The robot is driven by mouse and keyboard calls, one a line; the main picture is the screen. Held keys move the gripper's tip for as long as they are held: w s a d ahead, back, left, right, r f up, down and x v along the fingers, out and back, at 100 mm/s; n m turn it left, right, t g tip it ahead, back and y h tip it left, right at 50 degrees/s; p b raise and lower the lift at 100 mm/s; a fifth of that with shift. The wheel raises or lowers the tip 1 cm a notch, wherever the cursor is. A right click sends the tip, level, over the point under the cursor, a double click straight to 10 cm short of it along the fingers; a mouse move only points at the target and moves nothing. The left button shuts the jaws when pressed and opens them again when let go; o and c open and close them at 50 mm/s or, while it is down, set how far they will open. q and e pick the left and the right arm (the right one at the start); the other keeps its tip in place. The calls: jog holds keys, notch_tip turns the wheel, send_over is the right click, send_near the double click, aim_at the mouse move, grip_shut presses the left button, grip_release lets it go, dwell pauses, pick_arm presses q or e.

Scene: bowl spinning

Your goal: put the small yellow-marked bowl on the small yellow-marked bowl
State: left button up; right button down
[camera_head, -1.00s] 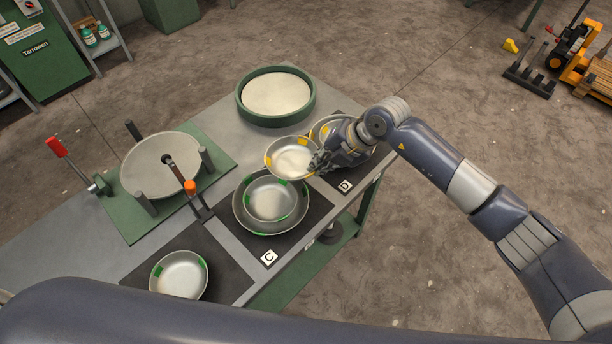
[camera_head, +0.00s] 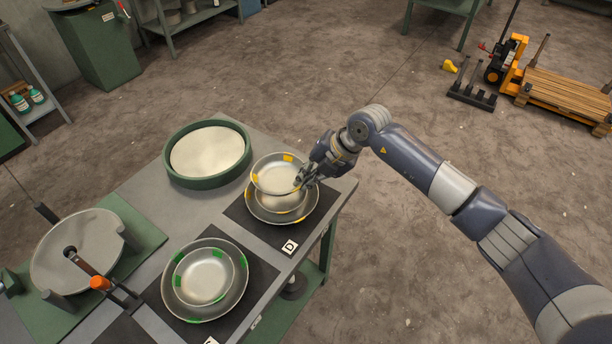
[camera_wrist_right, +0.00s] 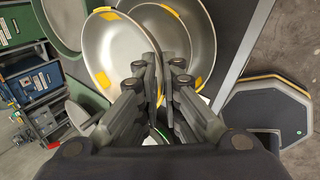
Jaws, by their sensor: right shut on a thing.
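My right gripper (camera_head: 305,176) is shut on the rim of a small yellow-marked bowl (camera_head: 276,176). The bowl is held nearly level over mat D, above other metal bowls. Below it, part of another small bowl (camera_head: 283,203) shows inside a larger yellow-marked bowl (camera_head: 287,218). The held bowl hides much of the small one, and I cannot tell the exact gap between them. In the right wrist view, the held bowl (camera_wrist_right: 118,52) is between the fingers (camera_wrist_right: 165,75), with a yellow-marked bowl (camera_wrist_right: 195,35) behind it. My left gripper is out of view.
Green-marked bowls (camera_head: 205,278) sit nested on mat C. A green-rimmed round tray (camera_head: 172,176) stands behind left. A fixture with a grey disc (camera_head: 55,250), posts and an orange-tipped lever (camera_head: 100,283) is at left. The table's right edge (camera_head: 335,222) is close to mat D.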

notch_tip(320, 180, down, 4)
jog(key=b, duration=0.2)
jog(key=shift+b, duration=0.3)
jog(key=shift+f+b, duration=0.65)
jog(key=shift+f, duration=0.15)
jog(key=shift+w, duration=0.1)
jog(key=shift+f, duration=0.1)
jog(key=shift+f, duration=0.35)
jog(key=c, duration=2.1)
grip_release()
jog(key=shift+d, duration=0.1)
jog(key=shift+c, duration=0.2)
jog(key=shift+r, duration=0.1)
